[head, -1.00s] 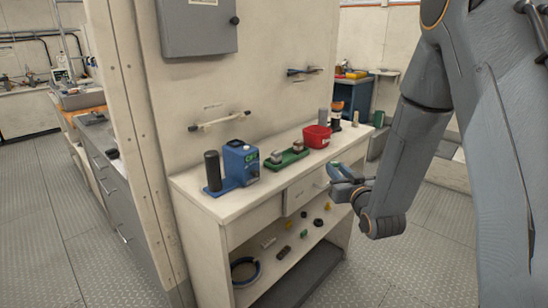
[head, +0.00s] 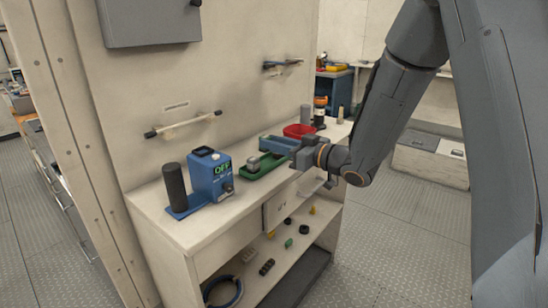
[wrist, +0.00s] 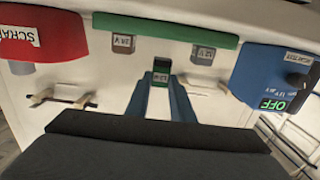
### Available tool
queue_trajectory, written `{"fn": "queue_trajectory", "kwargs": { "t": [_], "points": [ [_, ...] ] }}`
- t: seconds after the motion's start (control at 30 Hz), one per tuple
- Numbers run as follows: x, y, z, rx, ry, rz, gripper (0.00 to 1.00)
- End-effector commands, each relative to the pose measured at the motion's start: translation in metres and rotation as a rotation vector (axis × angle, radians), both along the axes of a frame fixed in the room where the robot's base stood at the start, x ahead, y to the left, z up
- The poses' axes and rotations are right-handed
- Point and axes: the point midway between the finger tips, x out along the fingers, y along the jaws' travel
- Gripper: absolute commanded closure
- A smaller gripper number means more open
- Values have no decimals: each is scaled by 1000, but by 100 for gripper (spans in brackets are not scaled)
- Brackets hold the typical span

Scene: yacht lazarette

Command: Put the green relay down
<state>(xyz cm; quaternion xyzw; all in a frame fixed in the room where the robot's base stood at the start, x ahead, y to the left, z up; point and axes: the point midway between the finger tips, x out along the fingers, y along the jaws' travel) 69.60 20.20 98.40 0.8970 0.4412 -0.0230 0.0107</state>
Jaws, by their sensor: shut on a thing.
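The green relay (wrist: 161,72) has a white label and sits between the blue fingertips of my gripper (wrist: 161,84) in the wrist view. My gripper is shut on it. In the head view my gripper (head: 278,146) reaches over the bench top beside the green tray (head: 272,173), and the relay cannot be made out there. The wrist view shows the green tray (wrist: 165,29) just beyond the relay, with two labelled grey relays, one left (wrist: 123,43) and one right (wrist: 203,54). Whether the held relay touches anything cannot be told.
A blue tester (head: 211,177) reading OFF and a black cylinder (head: 175,187) stand left on the bench (head: 190,228). A red scrap bin (head: 299,130) and bottles stand behind my gripper. The lower shelf (head: 252,285) holds several small parts.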

Motion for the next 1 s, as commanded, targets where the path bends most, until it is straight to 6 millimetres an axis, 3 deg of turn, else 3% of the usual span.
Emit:
{"fn": "queue_trajectory", "kwargs": {
  "t": [0.4,0.77,0.8,0.9,1.0],
  "points": [
    [1,-3,-43,1,-1,-5,100],
    [1,-4,-47,0,-2,-6,100],
    [1,-4,-46,0,-2,-6,74],
    [1,-4,-46,0,-2,-6,60],
    [1,-4,-46,0,-2,-6,60]
  ]
}}
